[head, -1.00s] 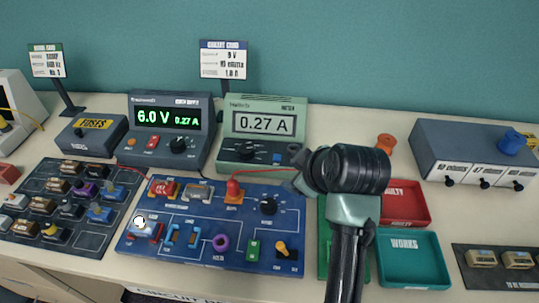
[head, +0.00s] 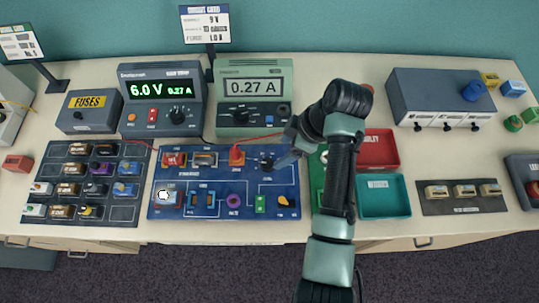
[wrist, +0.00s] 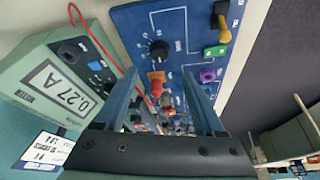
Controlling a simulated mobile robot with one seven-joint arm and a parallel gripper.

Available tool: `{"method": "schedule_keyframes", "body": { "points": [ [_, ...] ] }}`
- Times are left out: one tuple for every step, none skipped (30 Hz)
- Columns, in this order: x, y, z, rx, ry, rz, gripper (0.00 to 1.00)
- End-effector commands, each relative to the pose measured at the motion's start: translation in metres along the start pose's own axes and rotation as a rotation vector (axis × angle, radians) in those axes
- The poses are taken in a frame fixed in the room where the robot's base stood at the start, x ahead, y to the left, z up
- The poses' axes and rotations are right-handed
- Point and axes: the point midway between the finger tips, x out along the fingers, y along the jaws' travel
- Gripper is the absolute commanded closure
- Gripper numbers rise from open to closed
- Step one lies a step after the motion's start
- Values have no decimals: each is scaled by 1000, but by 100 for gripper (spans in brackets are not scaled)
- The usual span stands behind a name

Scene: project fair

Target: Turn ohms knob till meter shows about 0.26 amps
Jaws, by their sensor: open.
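The ohms knob is a small black dial (head: 267,162) at the upper right of the blue circuit board (head: 180,232). It also shows in the wrist view (wrist: 159,50), with its white pointer mark and scale dots around it. The pale green meter (head: 285,73) reads 0.27 A, and the same reading shows in the wrist view (wrist: 65,90). My gripper (head: 280,160) is beside the knob in the head view. In the wrist view my gripper (wrist: 160,78) has its two blue fingers apart with nothing held, and the knob lies beyond the fingertips, apart from them.
The grey power supply (head: 190,92) shows 6.0 V and 0.27 A. A red lead (wrist: 82,35) runs from the meter to the red clip (head: 237,156) beside the knob. Red (head: 397,150) and teal (head: 408,198) trays stand right of my arm.

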Motion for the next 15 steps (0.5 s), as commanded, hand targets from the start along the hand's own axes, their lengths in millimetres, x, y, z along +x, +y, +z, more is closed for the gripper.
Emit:
{"method": "schedule_keyframes", "body": {
  "points": [
    [11,-2,-1,0,0,-6,29],
    [18,-2,-1,0,-1,-6,29],
    [27,-2,-1,0,-1,-6,29],
    [33,-2,-1,1,-1,-6,29],
    [39,-1,-1,1,-1,-5,29],
    [47,-1,0,1,-1,-4,29],
    [53,-1,0,1,-1,-4,29],
    [59,-1,-1,0,-1,-3,29],
    [66,-1,-1,-1,-2,-3,29],
    [70,-1,0,-1,-2,-3,29],
    [74,0,-1,-1,-1,-1,29],
    [78,0,0,-1,-1,-2,29],
    [81,0,0,0,-1,0,29],
    [84,0,0,0,-1,0,29],
    [86,0,0,0,-1,0,29]
  ]
}}
